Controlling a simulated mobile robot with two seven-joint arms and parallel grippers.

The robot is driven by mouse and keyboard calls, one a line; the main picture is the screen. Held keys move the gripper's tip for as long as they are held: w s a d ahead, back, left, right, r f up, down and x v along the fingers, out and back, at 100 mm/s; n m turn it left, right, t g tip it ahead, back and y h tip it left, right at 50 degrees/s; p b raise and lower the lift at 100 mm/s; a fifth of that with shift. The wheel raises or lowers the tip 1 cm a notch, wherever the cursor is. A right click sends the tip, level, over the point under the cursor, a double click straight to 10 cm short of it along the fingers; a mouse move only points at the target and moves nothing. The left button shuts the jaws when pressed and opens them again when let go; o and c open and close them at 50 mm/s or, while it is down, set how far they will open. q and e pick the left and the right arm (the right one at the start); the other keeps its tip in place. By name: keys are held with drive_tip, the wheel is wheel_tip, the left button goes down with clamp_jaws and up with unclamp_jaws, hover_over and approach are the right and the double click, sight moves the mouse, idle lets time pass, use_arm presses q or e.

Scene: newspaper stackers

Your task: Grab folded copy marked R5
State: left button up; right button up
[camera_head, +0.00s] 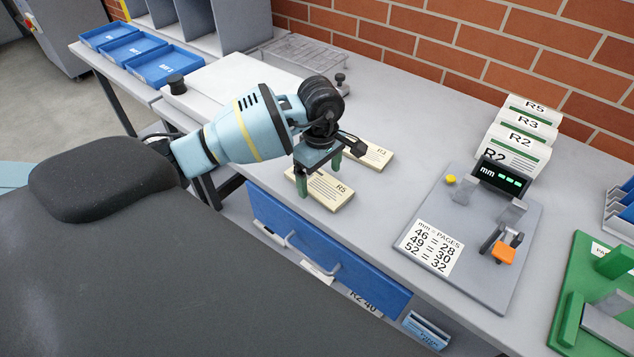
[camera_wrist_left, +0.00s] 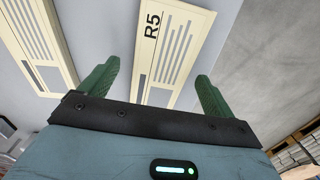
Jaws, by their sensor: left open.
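The folded copy marked R5 (camera_head: 326,191) lies flat on the grey bench near its front edge. It also shows in the left wrist view (camera_wrist_left: 176,45), between and beyond the green fingers. A second folded copy, marked R3 (camera_head: 374,155), lies behind it on the bench, and a similar cream copy shows at the left of the wrist view (camera_wrist_left: 37,40). My left gripper (camera_head: 319,173) points down at the R5 copy with its fingers apart and nothing held between them. Whether the fingertips touch the copy is unclear. My right gripper is not in view.
A gauge board (camera_head: 470,240) with a small display and orange lever stands right of the copies. Behind it are cards marked R5, R3 and R2 (camera_head: 515,150). Blue trays (camera_head: 135,50) sit at the far left. A blue drawer front (camera_head: 330,255) is below the bench edge.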

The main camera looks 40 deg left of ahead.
use_arm(q)
drive_tip(key=shift+f, duration=0.5)
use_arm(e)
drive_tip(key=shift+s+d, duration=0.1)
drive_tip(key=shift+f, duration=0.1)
use_arm(q)
drive_tip(key=c, duration=1.1)
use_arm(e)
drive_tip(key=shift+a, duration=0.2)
use_arm(q)
drive_tip(key=shift+r, duration=0.2)
drive_tip(key=shift+r, duration=0.2)
wheel_tip(320, 180, up, 3)
drive_tip(key=shift+s+f, duration=0.1)
drive_tip(key=shift+s+r+b, duration=0.2)
drive_tip(key=shift+s+r, duration=0.05)
drive_tip(key=shift+s, duration=2.4)
drive_tip(key=shift+s+r+b, duration=0.2)
drive_tip(key=shift+s+b, duration=0.05)
drive_tip(key=shift+s, duration=2.4)
drive_tip(key=shift+s+r+b, duration=0.2)
drive_tip(key=shift+s+r, duration=0.05)
drive_tip(key=shift+s, duration=2.4)
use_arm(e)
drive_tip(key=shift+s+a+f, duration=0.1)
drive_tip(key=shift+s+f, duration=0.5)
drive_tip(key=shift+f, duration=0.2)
